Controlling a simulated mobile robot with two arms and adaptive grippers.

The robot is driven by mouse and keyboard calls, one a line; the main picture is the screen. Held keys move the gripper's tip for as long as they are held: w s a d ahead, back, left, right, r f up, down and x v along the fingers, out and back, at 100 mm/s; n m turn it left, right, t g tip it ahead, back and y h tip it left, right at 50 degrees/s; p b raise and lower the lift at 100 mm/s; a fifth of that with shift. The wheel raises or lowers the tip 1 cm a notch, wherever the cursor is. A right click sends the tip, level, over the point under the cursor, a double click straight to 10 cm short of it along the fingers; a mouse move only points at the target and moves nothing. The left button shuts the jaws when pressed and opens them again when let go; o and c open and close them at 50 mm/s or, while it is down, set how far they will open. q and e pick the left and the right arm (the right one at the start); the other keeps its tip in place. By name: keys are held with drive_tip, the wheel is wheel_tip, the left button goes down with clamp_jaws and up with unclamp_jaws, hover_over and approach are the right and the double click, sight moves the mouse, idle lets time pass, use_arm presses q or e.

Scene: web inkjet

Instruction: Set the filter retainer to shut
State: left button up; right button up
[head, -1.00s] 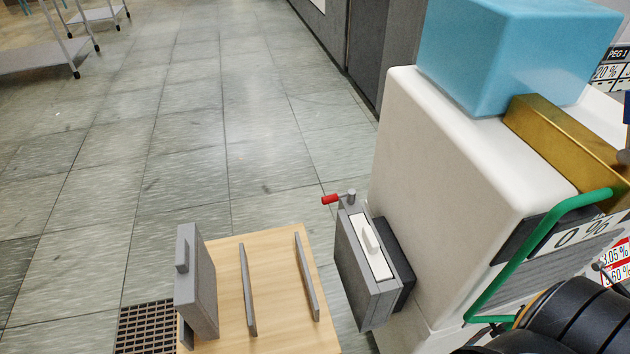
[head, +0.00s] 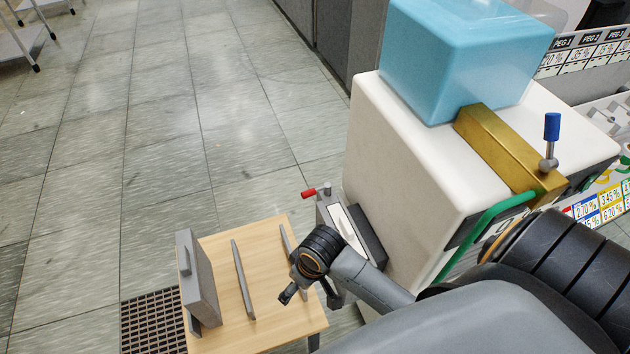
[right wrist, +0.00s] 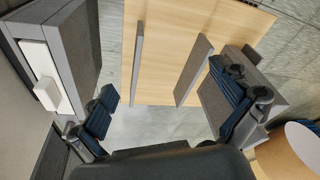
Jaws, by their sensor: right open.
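The filter retainer is most likely the small red-tipped lever (head: 309,193) on a grey pivot at the top of the grey filter housing (head: 326,212). It points left, out from the housing. The housing is fixed to the side of the white machine and has a white filter face with a grip (right wrist: 47,93). My right gripper (head: 290,295) hangs in front of and below the housing, over the wooden stand. In the right wrist view it is open and empty (right wrist: 168,110), with the housing at left. The retainer is not seen there. My left gripper is out of view.
The wooden stand (head: 270,262) carries upright grey rails (head: 243,280) and a grey block (head: 199,280) with a handle. The white machine (head: 400,150) with a blue box (head: 460,55) stands at right. A floor grate (head: 152,322) lies left of the stand.

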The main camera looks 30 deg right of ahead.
drive_tip(key=w+d+r+m+g+h, duration=0.1)
drive_tip(key=w+d+r, duration=0.1)
drive_tip(key=w+d, duration=0.6)
drive_tip(key=w+d+r+m+g, duration=0.1)
drive_tip(key=w+d, duration=0.3)
drive_tip(key=w, duration=0.8)
drive_tip(key=w+d+r+m, duration=0.3)
drive_tip(key=w+d+r, duration=0.25)
drive_tip(key=d, duration=0.35)
drive_tip(key=f+b, duration=0.6)
drive_tip(key=b, duration=0.1)
drive_tip(key=f+b, duration=0.7)
drive_tip(key=shift+s+a+f, duration=0.1)
drive_tip(key=shift+s+f, duration=0.1)
drive_tip(key=shift+f, duration=0.05)
